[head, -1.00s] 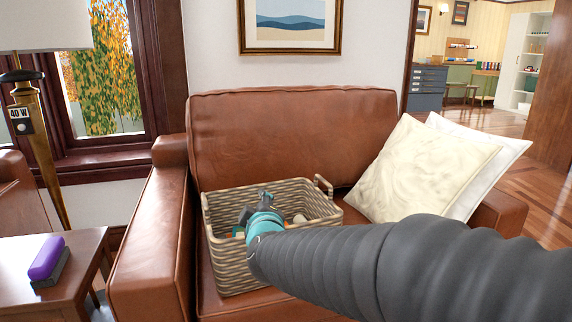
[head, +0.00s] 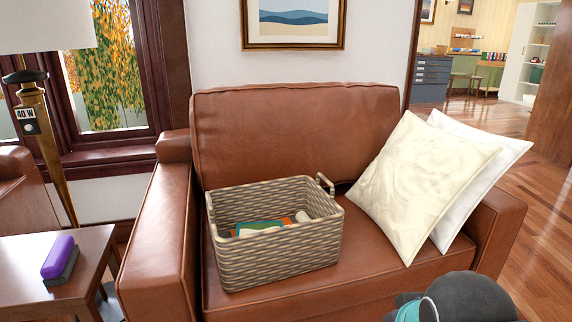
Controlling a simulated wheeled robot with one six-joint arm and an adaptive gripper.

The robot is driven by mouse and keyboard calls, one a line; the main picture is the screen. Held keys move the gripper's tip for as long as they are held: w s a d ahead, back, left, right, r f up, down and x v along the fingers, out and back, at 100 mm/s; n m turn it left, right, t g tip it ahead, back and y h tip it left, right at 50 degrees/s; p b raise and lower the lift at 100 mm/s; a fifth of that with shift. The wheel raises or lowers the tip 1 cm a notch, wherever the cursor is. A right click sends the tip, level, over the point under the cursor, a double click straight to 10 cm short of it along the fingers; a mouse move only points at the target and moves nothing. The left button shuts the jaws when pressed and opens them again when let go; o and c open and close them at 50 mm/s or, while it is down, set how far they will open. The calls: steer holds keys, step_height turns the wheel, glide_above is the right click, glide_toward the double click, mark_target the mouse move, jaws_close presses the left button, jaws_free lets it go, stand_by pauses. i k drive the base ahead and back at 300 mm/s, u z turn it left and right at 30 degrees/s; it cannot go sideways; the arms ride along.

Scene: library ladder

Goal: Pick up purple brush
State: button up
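The purple brush (head: 60,260) lies on the small wooden side table (head: 25,291) at the far left of the head view. It has a purple top and a dark grey lower part. My arm shows only at the bottom right corner of the view, dark grey with a teal band, well away from the brush. The fingers of my gripper are not visible, so its state does not show.
A woven basket (head: 280,255) with several items, one green and one orange, stands on the brown leather armchair (head: 290,125). Cream and white pillows (head: 415,185) lean at its right. A floor lamp (head: 40,140) stands behind the table. Wooden floor shows at right.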

mark_target(56, 269)
steer(key=u, duration=1.85)
